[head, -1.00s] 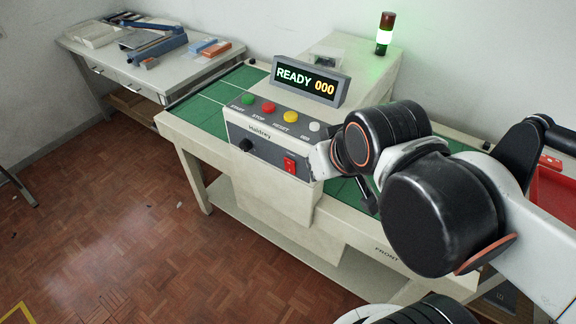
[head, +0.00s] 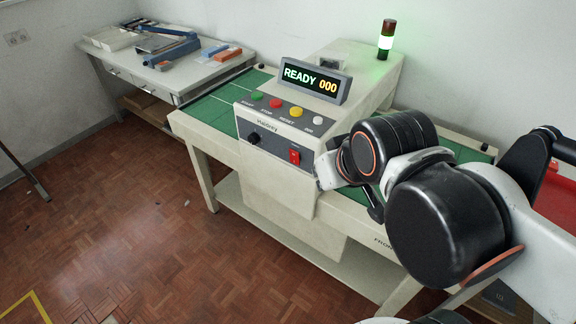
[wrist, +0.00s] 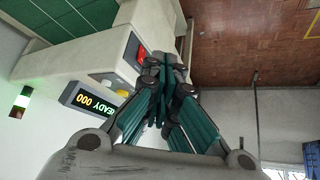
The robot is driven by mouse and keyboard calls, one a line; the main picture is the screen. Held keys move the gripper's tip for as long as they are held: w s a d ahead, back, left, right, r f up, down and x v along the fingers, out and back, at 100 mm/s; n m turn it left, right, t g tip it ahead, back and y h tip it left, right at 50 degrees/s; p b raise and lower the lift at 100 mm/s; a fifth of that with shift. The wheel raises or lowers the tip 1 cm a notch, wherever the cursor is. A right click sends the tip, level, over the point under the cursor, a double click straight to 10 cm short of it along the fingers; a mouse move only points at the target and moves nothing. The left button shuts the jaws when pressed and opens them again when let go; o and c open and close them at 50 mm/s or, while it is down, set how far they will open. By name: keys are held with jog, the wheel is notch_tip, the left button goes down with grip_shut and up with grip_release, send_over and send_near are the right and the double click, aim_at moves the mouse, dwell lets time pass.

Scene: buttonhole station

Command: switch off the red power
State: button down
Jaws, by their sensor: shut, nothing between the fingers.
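The red power switch (head: 294,156) is a small rocker at the lower right of the machine's grey front panel (head: 272,142). In the wrist view the red switch (wrist: 141,55) shows just beside the fingertips. My gripper (wrist: 168,64) is shut and empty, its dark fingertips close to the panel; I cannot tell whether they touch it. In the head view my arm stands right of the switch and the fingers are not clearly visible. The display (head: 314,82) reads READY 000, and the signal tower (head: 386,40) glows green.
Green, red, yellow and white buttons (head: 275,103) line the panel's top, and a black knob (head: 254,139) sits left of the switch. A side table (head: 165,77) with tools stands at the back left.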

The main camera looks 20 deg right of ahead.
jog(key=w+a+f+n+g+h+p, duration=0.2)
jog(key=w+n+g+h, duration=0.1)
jog(key=w+n, duration=1.35)
jog(key=w+a+f+n+g, duration=0.1)
jog(key=a+f+n, duration=0.3)
jog(key=n, duration=0.4)
jog(key=shift+w+f+g, duration=0.4)
jog(key=shift+w+f, duration=0.4)
jog(key=shift+f, duration=0.05)
